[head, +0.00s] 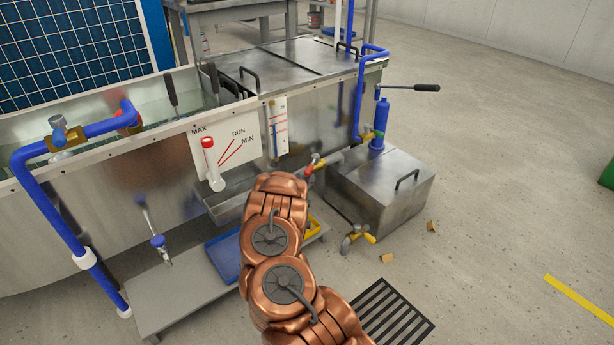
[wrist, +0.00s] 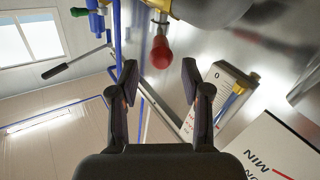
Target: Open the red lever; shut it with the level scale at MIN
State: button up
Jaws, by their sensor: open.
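The red lever (head: 315,166) is a red-gripped handle on a brass valve at the tank's front right corner. In the wrist view the red grip (wrist: 162,52) is seen nearly end-on, ahead of and between my fingertips. My gripper (wrist: 158,80) is open, with nothing between its fingers; in the head view my arm hides it. The white level scale (head: 280,128) stands upright on the tank front, with a blue column; its reading is too small to tell. A white panel (head: 246,127) marked MAX, RUN and MIN carries a red-tipped white lever (head: 210,155) tilted up toward MAX.
A steel box (head: 385,190) stands right of the valve, with a blue cylinder and black-handled lever (head: 422,88) behind. A low shelf (head: 175,292) holds a blue tray (head: 222,256). A floor grate (head: 385,315) lies in front. Open floor extends right.

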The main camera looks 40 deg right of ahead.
jog(key=shift+v, duration=2.85)
